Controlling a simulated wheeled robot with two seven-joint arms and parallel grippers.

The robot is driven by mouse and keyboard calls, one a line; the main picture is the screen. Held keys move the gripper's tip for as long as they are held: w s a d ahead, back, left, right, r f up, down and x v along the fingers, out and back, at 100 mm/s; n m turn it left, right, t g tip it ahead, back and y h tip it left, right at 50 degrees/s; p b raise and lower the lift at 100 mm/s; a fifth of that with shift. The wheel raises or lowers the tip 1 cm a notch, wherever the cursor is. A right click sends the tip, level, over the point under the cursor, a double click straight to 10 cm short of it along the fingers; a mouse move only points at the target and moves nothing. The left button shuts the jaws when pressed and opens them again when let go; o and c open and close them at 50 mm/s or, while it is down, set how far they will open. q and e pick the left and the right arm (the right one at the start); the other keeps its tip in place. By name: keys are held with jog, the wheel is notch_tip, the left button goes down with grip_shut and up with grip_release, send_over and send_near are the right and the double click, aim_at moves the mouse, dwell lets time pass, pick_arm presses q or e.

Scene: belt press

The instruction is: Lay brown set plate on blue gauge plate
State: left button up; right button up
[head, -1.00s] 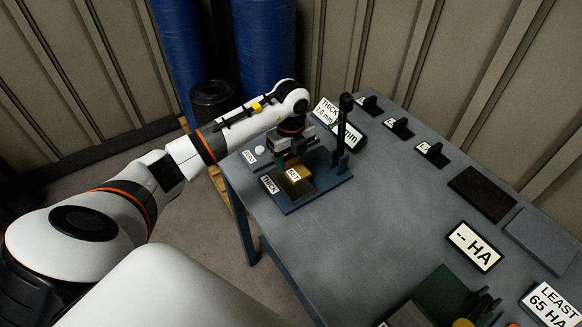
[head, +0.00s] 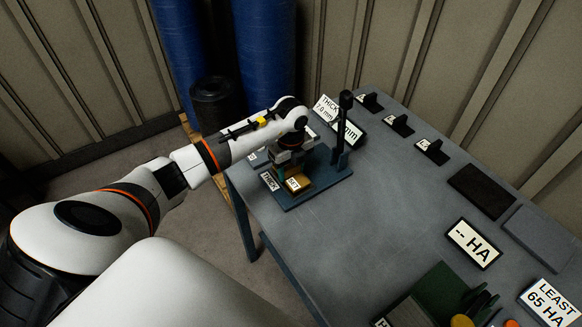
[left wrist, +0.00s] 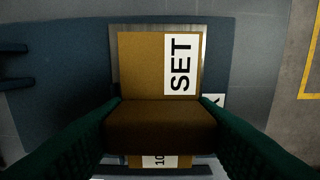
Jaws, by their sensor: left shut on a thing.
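The brown set plate (head: 301,183), with a white SET label, is between the green fingers of my left gripper (head: 290,172). In the left wrist view the brown plate (left wrist: 140,62) shows its label upright, and the fingers (left wrist: 160,128) are shut on its darker raised block. The plate is over a grey metal patch on the blue gauge plate (head: 329,178), whose blue surface also shows in the left wrist view (left wrist: 60,85). It looks low and flat there; whether it touches is hard to tell. My right gripper is not in view.
A dark upright post (head: 341,130) stands on the blue plate's far side, near a thickness sign (head: 333,107). A thickness label (head: 269,181) is at its near left. The middle of the grey table (head: 395,215) is clear. A "-- HA" sign (head: 473,243) stands at right.

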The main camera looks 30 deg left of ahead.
pick_arm(q)
jog(key=shift+f, duration=0.1)
jog(key=o, duration=1.4)
jog(key=shift+s, duration=0.1)
jog(key=shift+r, duration=0.2)
